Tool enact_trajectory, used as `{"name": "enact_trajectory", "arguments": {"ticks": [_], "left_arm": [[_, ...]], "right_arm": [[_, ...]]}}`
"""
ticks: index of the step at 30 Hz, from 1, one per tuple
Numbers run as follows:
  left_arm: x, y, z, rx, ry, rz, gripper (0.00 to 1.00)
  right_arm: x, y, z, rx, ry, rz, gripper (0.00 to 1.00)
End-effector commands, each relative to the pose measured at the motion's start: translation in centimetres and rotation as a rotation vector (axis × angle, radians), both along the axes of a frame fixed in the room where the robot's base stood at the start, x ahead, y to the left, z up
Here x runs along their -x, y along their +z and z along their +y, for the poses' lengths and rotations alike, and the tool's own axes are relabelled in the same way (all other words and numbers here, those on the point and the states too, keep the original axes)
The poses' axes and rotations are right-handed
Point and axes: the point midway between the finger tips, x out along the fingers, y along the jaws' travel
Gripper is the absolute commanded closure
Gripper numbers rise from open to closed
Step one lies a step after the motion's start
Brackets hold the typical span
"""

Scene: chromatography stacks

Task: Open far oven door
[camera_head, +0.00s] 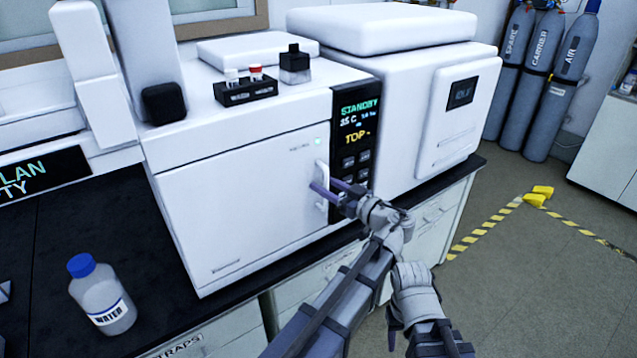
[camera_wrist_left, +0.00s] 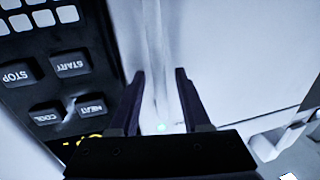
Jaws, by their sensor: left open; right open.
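The white oven door (camera_head: 250,205) is the front of the box-shaped instrument in the middle of the head view, and it looks closed. A white upright handle (camera_head: 322,174) is on its right edge. My left gripper (camera_head: 325,186) is open at the handle, with its dark fingertips on either side of it. In the left wrist view the two fingers (camera_wrist_left: 160,76) are spread in front of a white surface. Whether they touch the handle cannot be told. My right gripper (camera_head: 396,326) is low at the lower right, away from the door, and appears empty.
A control panel (camera_head: 356,135) reading STANDBY is right of the door. A vial rack (camera_head: 246,91) and dark bottle (camera_head: 295,64) stand on top. A water bottle (camera_head: 102,296) stands on the black bench (camera_head: 60,225) at the front left. Gas cylinders (camera_head: 540,85) stand at the back right.

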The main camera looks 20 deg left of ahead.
Motion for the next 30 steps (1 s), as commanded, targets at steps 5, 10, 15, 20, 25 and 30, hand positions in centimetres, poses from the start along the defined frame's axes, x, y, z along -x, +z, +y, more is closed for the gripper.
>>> {"name": "enact_trajectory", "arguments": {"ticks": [5,10,15,20,25,30], "left_arm": [[0.01,0.0,0.0,0.0,0.0,0.0,0.57],[0.01,0.0,0.0,0.0,0.0,0.0,0.76],[0.01,0.0,0.02,0.0,0.0,0.0,0.95],[0.01,0.0,0.02,0.0,0.0,0.0,1.0],[0.01,0.0,0.02,0.0,0.001,0.0,1.0],[0.02,0.0,0.02,0.0,0.001,0.0,1.0]], "right_arm": [[0.03,0.0,-0.02,0.0,0.0,0.0,0.5],[0.02,0.0,-0.02,0.0,0.0,0.0,0.5],[0.02,0.0,-0.02,0.0,0.0,0.0,0.5],[0.02,0.0,-0.02,0.0,0.0,0.0,0.5],[0.02,0.0,-0.02,0.0,0.0,0.0,0.5],[0.02,0.0,-0.02,0.0,0.0,0.0,0.5]]}}
